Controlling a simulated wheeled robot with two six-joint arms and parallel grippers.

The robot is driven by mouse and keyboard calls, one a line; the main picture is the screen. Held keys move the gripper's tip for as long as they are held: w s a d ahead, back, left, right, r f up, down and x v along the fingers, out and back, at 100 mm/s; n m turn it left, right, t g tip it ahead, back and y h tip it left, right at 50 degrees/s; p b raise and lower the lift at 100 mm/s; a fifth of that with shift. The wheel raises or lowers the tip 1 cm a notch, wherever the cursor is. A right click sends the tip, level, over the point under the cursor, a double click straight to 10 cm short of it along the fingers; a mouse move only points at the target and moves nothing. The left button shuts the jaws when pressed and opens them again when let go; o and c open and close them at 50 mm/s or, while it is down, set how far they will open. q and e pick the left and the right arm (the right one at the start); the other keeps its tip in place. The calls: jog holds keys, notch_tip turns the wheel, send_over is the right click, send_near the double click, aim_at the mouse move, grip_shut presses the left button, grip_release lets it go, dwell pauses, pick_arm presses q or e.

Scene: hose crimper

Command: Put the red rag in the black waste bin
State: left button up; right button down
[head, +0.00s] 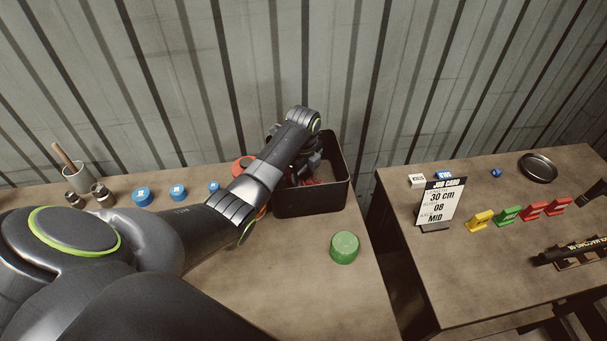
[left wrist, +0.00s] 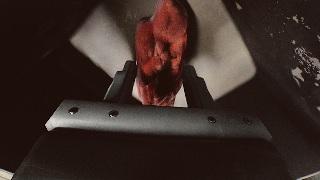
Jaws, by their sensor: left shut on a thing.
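The black waste bin (head: 311,207) stands at the back right of the left table. My left arm reaches across the table, and my left gripper (head: 307,168) is low over or inside the bin's opening, partly hidden by its own wrist. The gripper is shut on the red rag (left wrist: 161,48), which is crumpled and sticks out beyond the two fingers in the left wrist view. In the head view only a little of the rag (head: 312,182) shows inside the bin's outline. Dark walls surround it in the left wrist view. My right gripper is not in view.
Several blue caps (head: 178,191) and a cup (head: 77,176) stand at the back left. A gap separates the right table, with its job card (head: 440,203) and coloured blocks (head: 508,215). A corrugated wall rises behind.

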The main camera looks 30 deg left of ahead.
aim_at(304, 174)
pick_arm(q)
jog(key=shift+f, duration=0.25)
jog(key=o, duration=0.9)
jog(key=shift+f, duration=0.1)
jog(key=shift+o, duration=0.2)
notch_tip(304, 174, up, 8)
jog(key=shift+f+b, duration=0.25)
jog(key=shift+b, duration=0.85)
notch_tip(304, 174, up, 4)
jog(key=shift+f+p, duration=0.15)
jog(key=shift+p, duration=0.75)
jog(key=shift+r+p, duration=0.55)
